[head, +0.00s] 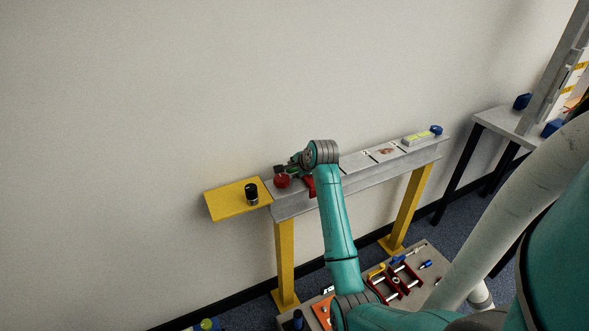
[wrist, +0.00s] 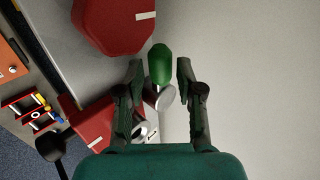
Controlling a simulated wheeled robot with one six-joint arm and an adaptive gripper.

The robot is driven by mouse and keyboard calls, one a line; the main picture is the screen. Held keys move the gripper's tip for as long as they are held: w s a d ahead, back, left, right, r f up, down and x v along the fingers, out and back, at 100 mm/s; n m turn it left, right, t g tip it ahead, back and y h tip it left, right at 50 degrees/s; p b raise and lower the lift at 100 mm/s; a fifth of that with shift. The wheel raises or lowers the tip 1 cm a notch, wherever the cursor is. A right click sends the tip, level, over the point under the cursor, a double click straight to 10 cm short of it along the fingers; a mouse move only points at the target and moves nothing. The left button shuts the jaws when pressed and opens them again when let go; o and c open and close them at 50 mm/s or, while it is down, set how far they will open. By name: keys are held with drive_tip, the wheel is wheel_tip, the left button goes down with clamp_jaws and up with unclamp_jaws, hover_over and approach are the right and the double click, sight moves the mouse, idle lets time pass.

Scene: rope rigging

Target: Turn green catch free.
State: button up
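The green catch (wrist: 160,62) shows in the wrist view as a rounded green knob above a pale grey round piece (wrist: 163,98). My gripper (wrist: 160,72) is open, with one finger on each side of the knob. A gap shows between each finger and the knob, so neither appears to touch it. In the head view my gripper (head: 284,168) is at the left end of the grey beam, and I cannot make out the catch there.
A red block (wrist: 112,22) lies close above left of the fingers, and another red part (wrist: 95,122) is at lower left. A yellow shelf (head: 228,203) holds a black cup (head: 251,196). A low board (head: 427,255) with tools is below the beam (head: 355,177).

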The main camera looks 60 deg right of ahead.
drive_tip(key=shift+w+d+f, duration=0.15)
drive_tip(key=shift+w+f, duration=0.05)
drive_tip(key=shift+f, duration=0.05)
drive_tip(key=shift+c, duration=0.3)
clamp_jaws()
drive_tip(key=shift+w, duration=0.1)
drive_tip(key=m, duration=0.1)
drive_tip(key=w+m+g+h, duration=0.1)
drive_tip(key=m+g+h, duration=0.1)
drive_tip(key=shift+w+d+m, duration=0.2)
drive_tip(key=shift+d+m, duration=0.05)
drive_tip(key=shift+m, duration=0.05)
drive_tip(key=shift+w+d+m+g+h, duration=0.3)
drive_tip(key=shift+m+g, duration=0.25)
drive_tip(key=shift+m, duration=0.3)
drive_tip(key=shift+w+d+m+g+h, duration=0.15)
drive_tip(key=shift+d+m+g+h, duration=0.15)
drive_tip(key=shift+m+g, duration=0.45)
drive_tip(key=shift+w+d+m+g+h, duration=0.25)
drive_tip(key=shift+m+g+h, duration=0.15)
drive_tip(key=shift+m, duration=0.6)
